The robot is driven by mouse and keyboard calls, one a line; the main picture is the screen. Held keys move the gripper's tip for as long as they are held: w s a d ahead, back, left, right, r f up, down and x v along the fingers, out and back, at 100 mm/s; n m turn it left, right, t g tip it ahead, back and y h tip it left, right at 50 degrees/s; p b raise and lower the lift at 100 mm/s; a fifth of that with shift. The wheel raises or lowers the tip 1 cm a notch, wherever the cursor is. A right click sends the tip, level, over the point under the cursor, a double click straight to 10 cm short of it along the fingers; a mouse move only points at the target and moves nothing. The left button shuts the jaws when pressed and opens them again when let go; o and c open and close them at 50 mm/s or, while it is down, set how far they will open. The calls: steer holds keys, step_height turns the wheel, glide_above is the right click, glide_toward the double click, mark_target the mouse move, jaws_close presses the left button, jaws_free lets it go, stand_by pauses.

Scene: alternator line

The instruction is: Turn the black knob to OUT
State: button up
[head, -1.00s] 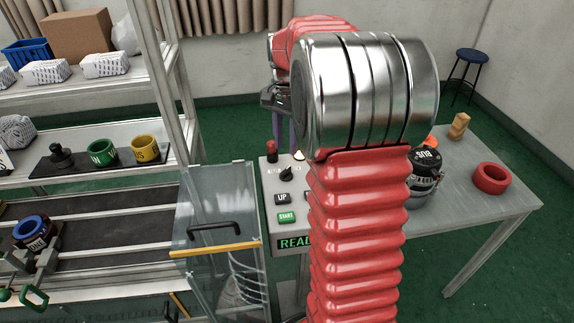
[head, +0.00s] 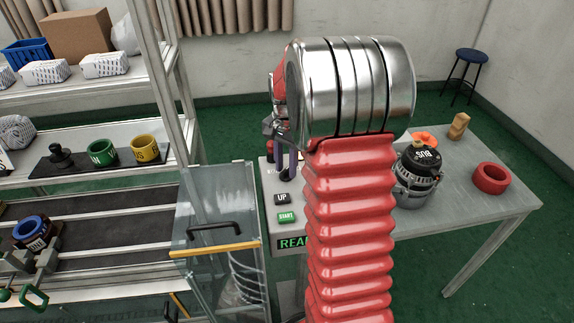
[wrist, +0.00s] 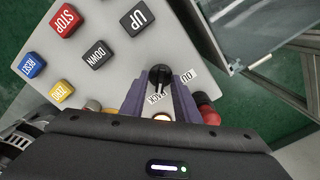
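The black knob (wrist: 160,76) shows between the two purple fingers of my gripper (wrist: 159,82) in the wrist view. One finger is on each side of it, with a thin light gap showing, so the gripper looks open around the knob. I cannot tell whether a finger touches it. A label that reads as OUT (wrist: 188,78) is partly visible to the knob's right, and another label is partly hidden below it. Which label the knob points at is unclear. In the head view my gripper (head: 284,160) is over the panel and largely hides the knob.
The control panel (wrist: 115,75) carries UP, DOWN, STOP and other buttons close to the knob. A red mushroom-shaped part (wrist: 208,112) is near the right finger. A glass guard (head: 215,205) stands left of the panel. An alternator (head: 418,175) and red ring (head: 491,178) are on the table.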

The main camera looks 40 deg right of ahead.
jaws_close()
steer(key=shift+d, duration=0.3)
steer(key=shift+a, duration=0.2)
